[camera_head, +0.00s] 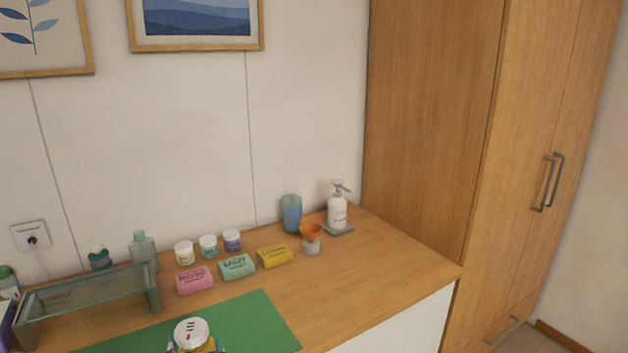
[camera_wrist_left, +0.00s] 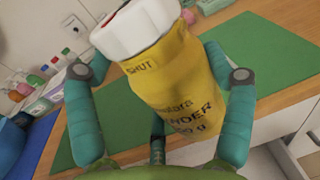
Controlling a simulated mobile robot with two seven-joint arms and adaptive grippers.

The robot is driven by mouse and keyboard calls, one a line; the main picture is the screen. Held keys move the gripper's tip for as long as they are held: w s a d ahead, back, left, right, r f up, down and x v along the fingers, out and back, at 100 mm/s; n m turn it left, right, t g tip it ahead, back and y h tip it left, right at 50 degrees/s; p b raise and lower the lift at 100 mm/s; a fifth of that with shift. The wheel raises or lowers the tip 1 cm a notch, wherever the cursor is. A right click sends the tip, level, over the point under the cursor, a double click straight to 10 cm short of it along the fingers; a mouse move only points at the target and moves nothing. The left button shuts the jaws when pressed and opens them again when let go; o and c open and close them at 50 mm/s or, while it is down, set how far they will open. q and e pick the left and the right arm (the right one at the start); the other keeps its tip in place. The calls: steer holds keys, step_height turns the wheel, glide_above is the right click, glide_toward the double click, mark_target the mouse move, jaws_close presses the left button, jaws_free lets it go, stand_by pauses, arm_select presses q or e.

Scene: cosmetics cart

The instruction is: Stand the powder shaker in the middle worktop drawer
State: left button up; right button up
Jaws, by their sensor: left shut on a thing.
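The shaker is tilted in the left wrist view. In the head view its white cap (camera_head: 191,332) shows at the bottom edge, over the green mat, with a bit of my left gripper beside it. My right gripper is not in view.
The wooden worktop (camera_head: 385,265) carries a green mat (camera_head: 255,315), a glass-sided rack (camera_head: 90,290), small jars, pink, mint and yellow soap boxes, an orange funnel (camera_head: 311,232), a blue cup and a pump bottle (camera_head: 337,210). The worktop's right front is clear. A tall wardrobe stands right.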

arm_select(q)
steer(key=s+d+m+t+h, duration=0.1)
steer(key=s+d+m+h, duration=0.1)
steer(key=s, duration=0.3)
steer(key=s+d+m+t+h, duration=0.1)
steer(key=s+d+m+h, duration=0.1)
steer(key=s+h, duration=0.3)
steer(key=shift+s+m, duration=0.4)
steer(key=shift+s, duration=0.1)
steer(key=shift+w+a, duration=0.1)
steer(key=shift+a, duration=0.05)
